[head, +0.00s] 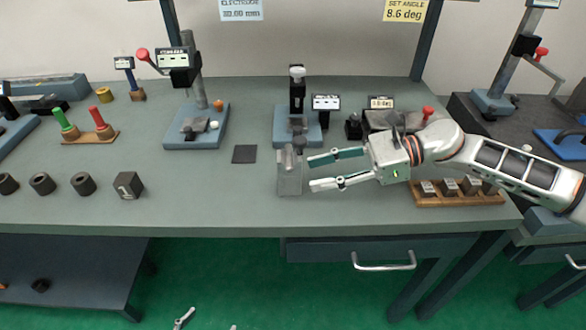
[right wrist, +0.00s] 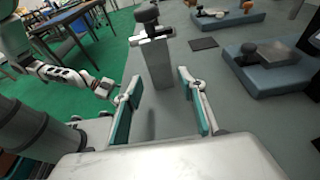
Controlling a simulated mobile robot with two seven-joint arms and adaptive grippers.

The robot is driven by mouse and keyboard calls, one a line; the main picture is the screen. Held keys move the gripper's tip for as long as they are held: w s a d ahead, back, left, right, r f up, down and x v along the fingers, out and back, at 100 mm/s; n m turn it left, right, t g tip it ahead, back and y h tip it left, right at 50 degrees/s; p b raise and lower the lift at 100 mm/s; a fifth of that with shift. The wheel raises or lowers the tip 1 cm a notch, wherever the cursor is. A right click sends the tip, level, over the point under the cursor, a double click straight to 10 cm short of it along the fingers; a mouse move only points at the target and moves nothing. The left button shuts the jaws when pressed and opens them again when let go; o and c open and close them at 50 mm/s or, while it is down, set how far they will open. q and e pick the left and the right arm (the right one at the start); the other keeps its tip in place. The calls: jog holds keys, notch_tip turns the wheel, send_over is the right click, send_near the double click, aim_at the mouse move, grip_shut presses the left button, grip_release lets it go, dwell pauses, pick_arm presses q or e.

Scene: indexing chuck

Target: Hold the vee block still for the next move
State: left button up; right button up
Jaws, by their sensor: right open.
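A grey upright block that looks like the vee block (head: 289,180) stands near the front middle of the bench. In the right wrist view the block (right wrist: 157,62) shows a dark clamp with a round black knob (right wrist: 147,14) on top. My right gripper (head: 310,172) is open and empty, to the right of the block, its fingers pointing at it. In the wrist view the block stands beyond and between the fingertips, apart from both. My left arm shows at the left of the wrist view, with its small end (right wrist: 104,88) too unclear to read.
A dark square pad (head: 244,154) lies left of the block. A blue-based fixture (head: 297,128) stands close behind it. A wooden tray (head: 458,200) with several small blocks lies under my right arm. A dark cube (head: 128,186) sits at left; bench between it and the block is clear.

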aim_at(295, 180)
jog(key=shift+x, duration=3.15)
jog(key=c, duration=1.1)
jog(key=shift+f, duration=0.3)
